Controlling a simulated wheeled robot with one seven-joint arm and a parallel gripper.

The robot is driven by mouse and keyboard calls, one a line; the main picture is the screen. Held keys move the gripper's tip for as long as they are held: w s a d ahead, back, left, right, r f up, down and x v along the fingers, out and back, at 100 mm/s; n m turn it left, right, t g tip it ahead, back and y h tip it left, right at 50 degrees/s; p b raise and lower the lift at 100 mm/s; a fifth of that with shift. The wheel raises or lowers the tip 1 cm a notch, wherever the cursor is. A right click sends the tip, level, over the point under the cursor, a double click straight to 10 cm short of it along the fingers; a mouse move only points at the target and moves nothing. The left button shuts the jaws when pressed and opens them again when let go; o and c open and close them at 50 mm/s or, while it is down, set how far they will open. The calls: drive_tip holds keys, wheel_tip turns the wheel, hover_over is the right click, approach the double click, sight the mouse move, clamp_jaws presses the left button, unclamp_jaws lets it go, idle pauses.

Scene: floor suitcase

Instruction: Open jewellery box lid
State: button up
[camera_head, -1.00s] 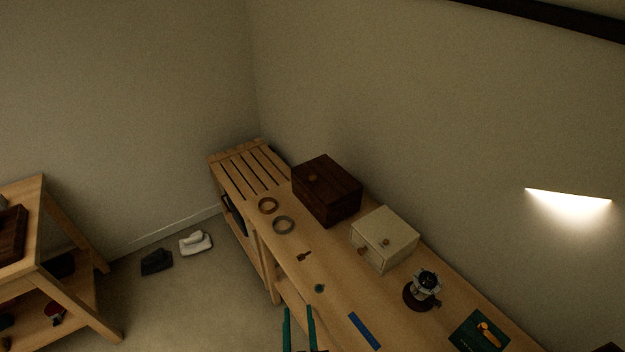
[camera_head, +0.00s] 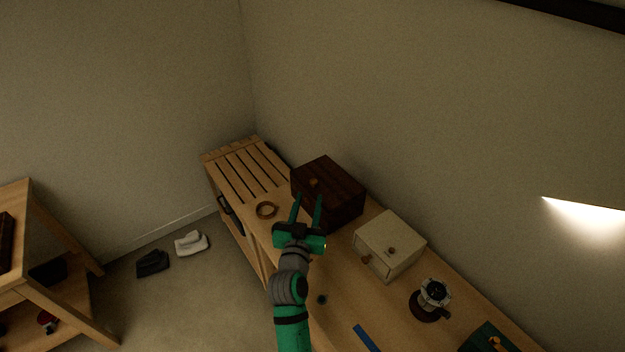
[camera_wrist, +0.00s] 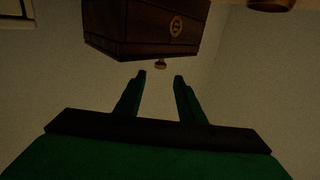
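A dark brown wooden box (camera_head: 340,200), which looks like the jewellery box, sits closed on the light wooden bench against the wall. A small knob (camera_head: 314,182) shows on it. In the wrist view the dark box (camera_wrist: 140,22) is at the top, with a brass oval plate (camera_wrist: 176,26) on its face and the knob (camera_wrist: 160,65) sticking out at its lower edge. My gripper (camera_head: 308,198) is in front of the box. In the wrist view its two green fingers (camera_wrist: 160,77) are apart with nothing between them; the knob lines up with the gap, just beyond the tips.
A cream box (camera_head: 388,245) with knobs stands right of the dark box. A ring (camera_head: 266,210) lies left of my gripper. Further right are a round device (camera_head: 432,298), a blue strip (camera_head: 366,338) and a dark green book (camera_head: 488,340). The bench's slatted far end (camera_head: 245,172) is clear.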

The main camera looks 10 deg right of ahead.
sight(313, 180)
drive_tip(key=x, duration=0.8)
drive_tip(key=shift+d, duration=0.25)
drive_tip(key=shift+w+a, duration=0.15)
drive_tip(key=shift+w, duration=0.35)
clamp_jaws()
